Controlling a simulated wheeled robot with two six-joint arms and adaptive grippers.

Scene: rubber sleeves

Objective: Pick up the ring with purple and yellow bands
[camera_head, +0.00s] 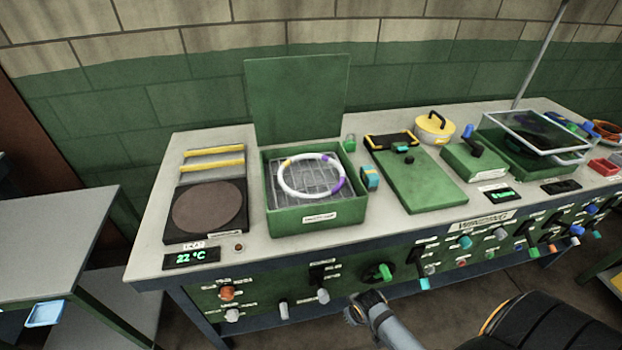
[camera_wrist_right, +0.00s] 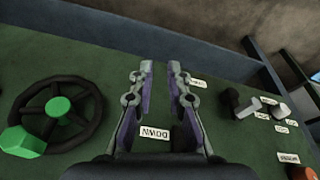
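The white ring (camera_head: 310,196) with purple and yellow bands lies on the wire rack inside an open green box (camera_head: 320,217) on the bench. A yellow band shows at its upper left and purple bands on its right side. The box's lid (camera_head: 297,97) stands upright behind it. My right gripper (camera_wrist_right: 160,72) is open and empty in the right wrist view, its fingers apart in front of the green front panel. In the head view its arm is low, below the bench top and away from the ring. My left gripper is not in view.
A hot plate (camera_head: 208,210) stands left of the box. A small blue block (camera_head: 370,178) and a flat green plate (camera_head: 425,180) are at its right.

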